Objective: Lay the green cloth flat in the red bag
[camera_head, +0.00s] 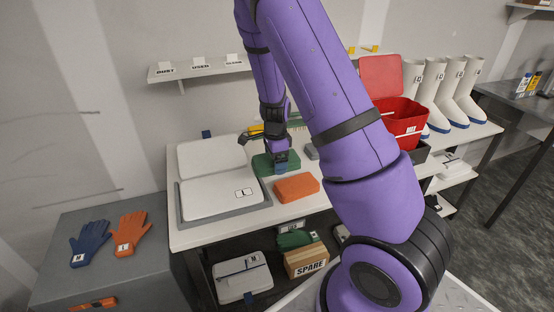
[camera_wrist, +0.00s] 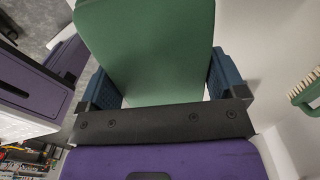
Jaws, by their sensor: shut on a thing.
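The green cloth (camera_head: 264,164) is a flat folded pad near the back middle of the white bench. My gripper (camera_head: 281,163) is over its right side in the head view. In the wrist view the green cloth (camera_wrist: 150,45) fills the space between the two blue fingers of my gripper (camera_wrist: 158,88), which are shut on it. Whether the cloth touches the bench is hard to tell. The red bag (camera_head: 401,118) stands open at the back right of the bench, its red lid (camera_head: 381,77) raised. Its inside is mostly hidden.
An orange folded cloth (camera_head: 296,187) lies just in front of the green one. A white case (camera_head: 222,195) on a grey tray is at left. White boots (camera_head: 462,92) stand right of the bag. My arm crosses between the cloth and the bag. A brush (camera_wrist: 305,88) shows at the wrist view's right.

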